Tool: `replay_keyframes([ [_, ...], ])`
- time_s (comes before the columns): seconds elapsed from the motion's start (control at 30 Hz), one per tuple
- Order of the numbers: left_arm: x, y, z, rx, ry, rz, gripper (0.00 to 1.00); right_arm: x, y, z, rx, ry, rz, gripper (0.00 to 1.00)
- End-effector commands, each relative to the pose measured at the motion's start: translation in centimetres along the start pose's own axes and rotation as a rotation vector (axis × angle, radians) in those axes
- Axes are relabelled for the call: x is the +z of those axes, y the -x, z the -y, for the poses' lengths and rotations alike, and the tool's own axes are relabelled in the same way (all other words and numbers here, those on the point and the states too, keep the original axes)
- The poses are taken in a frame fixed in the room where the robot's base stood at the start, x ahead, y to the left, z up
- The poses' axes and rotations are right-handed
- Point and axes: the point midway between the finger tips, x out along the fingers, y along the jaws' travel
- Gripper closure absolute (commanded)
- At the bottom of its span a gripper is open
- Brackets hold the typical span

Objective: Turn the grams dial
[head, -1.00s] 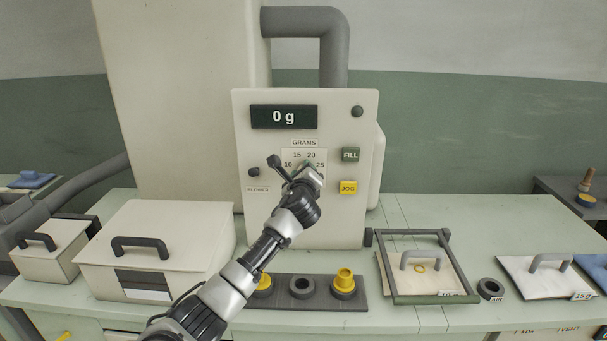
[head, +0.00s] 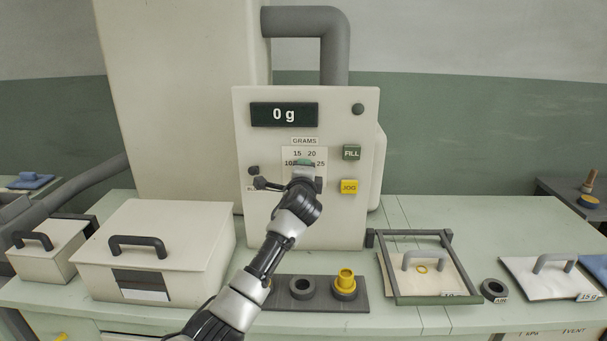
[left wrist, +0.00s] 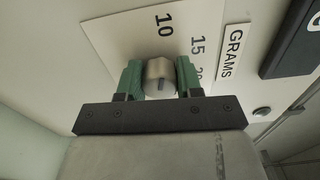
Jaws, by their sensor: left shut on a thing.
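The grams dial is a small round metal knob (left wrist: 159,76) on a white scale plate (left wrist: 157,28). It has a dark mark on its face, and the number 10 is printed beyond it in the left wrist view. My left gripper (head: 304,165) is at the dial on the machine's front panel (head: 348,220). Its two green fingers are shut on opposite sides of the knob. The display (head: 284,115) reads 0 g. My right gripper is not in view.
A green FILL button (head: 351,152) and a yellow JOG button (head: 349,187) are right of the dial. A small dark knob (head: 253,171) is at its left. Below are a dark strip (head: 318,304) with rings and a framed tray (head: 420,300).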

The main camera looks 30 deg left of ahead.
Motion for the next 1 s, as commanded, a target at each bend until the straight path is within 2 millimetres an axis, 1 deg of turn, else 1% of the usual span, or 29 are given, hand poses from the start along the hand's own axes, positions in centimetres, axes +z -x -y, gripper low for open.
replay_keyframes([
  [0.57, 0.01, 0.0, -0.18, 0.004, 0.03, 0.0, 0.88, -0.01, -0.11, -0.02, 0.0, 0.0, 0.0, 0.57],
  [0.6, 0.0, 0.0, -0.18, 0.004, 0.03, 0.0, 0.58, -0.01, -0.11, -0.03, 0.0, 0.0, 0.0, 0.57],
  [0.73, 0.01, 0.0, -0.14, 0.003, 0.029, 0.0, 0.39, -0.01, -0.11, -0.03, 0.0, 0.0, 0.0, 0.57],
  [1.0, 0.0, 0.05, -0.08, 0.001, 0.028, 0.0, 0.39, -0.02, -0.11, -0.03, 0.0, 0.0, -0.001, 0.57],
])
